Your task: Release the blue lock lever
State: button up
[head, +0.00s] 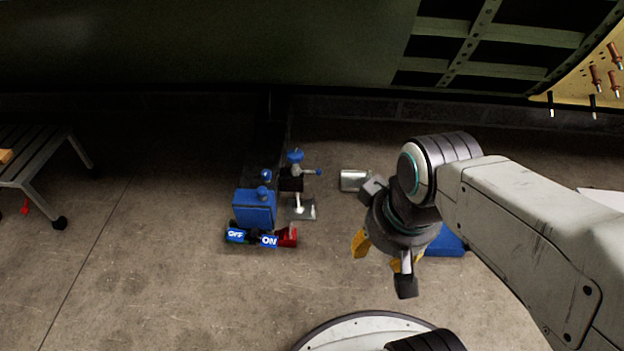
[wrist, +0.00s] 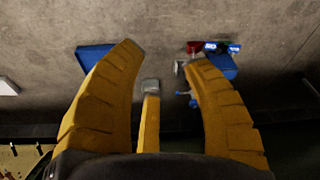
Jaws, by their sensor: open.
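A blue box-like unit (head: 254,208) stands on the floor left of centre in the head view, with OFF and ON labels along its front and a red part (head: 288,237) beside them. A small stand with a blue top and a small blue handle (head: 318,172) is at its right. I cannot tell which blue part is the lock lever. My gripper (head: 388,253) hangs to the right of the unit, apart from it, yellow fingers open and empty. In the wrist view the blue unit (wrist: 222,66) shows beyond the right finger, which partly hides the stand.
A metal canister (head: 355,180) lies on the floor between the stand and my gripper. A blue flat object (head: 446,242) lies behind my gripper. A bench (head: 40,165) stands at the left. The dark green fuselage (head: 200,45) hangs overhead. Floor left of the unit is clear.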

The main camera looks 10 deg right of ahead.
aim_at(318, 172)
jog(key=i+j+z, duration=0.1)
jog(key=i+j, duration=0.65)
jog(key=i, duration=0.1)
